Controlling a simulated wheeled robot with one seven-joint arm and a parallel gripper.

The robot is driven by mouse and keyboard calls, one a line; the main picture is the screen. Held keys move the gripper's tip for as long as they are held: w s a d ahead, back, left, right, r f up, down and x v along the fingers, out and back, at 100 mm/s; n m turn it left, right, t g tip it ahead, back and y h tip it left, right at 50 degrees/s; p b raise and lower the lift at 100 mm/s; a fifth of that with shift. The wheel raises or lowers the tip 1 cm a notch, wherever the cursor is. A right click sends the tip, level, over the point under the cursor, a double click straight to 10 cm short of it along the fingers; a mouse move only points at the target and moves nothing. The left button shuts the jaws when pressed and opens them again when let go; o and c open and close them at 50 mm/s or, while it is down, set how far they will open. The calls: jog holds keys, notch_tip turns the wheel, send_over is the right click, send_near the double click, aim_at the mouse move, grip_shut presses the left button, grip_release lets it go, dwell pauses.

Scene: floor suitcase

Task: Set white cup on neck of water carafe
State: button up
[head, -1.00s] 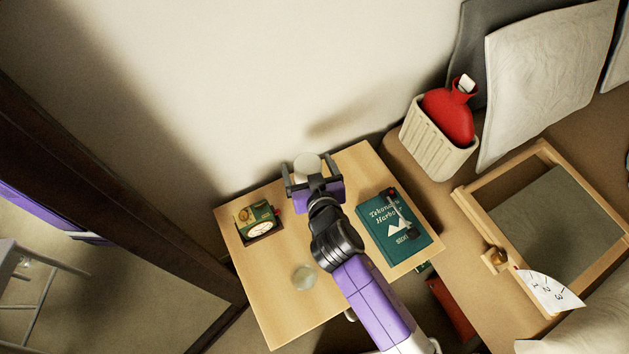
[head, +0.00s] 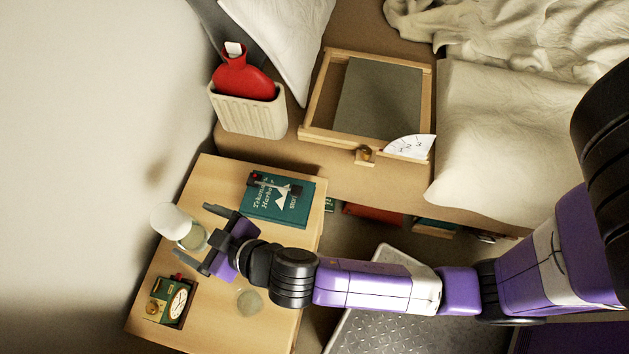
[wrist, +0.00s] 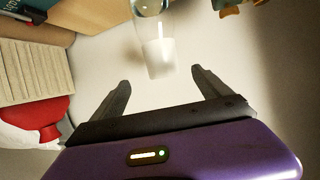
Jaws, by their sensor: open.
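The white cup (head: 168,220) sits at the top of the clear water carafe (head: 193,239), which stands on the wooden nightstand near the wall. In the wrist view the cup (wrist: 160,58) covers the end of the glass carafe (wrist: 150,9) and looks in line with it. How far the neck goes inside the cup is hidden. My gripper (head: 215,240) is open and empty, with its fingers pointing toward the carafe and cup. In the wrist view the cup is ahead of the fingertips (wrist: 160,78), apart from both.
On the nightstand (head: 215,325) are a green clock box (head: 168,300), a round clear glass item (head: 249,302) and a teal book (head: 275,205) with a dark object on it. A ribbed bin (head: 250,115) holds a red bottle (head: 243,80). A wooden tray (head: 317,95) lies beyond.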

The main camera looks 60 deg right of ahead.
jog(key=s+d+f, duration=0.1)
jog(key=s+d, duration=0.4)
jog(key=s, duration=0.5)
jog(key=s+d+r, duration=0.2)
jog(key=s+r, duration=0.2)
jog(key=s, duration=0.1)
jog(key=s+d+r+t, duration=0.1)
jog(key=s+d+r, duration=0.2)
jog(key=s, duration=0.3)
jog(key=s+d+r+m+h, duration=0.1)
jog(key=s+d+r, duration=0.1)
jog(key=s+r, duration=0.4)
jog(key=shift+s+d+t, duration=0.25)
jog(key=shift+d+t, duration=0.05)
jog(key=shift+d, duration=0.1)
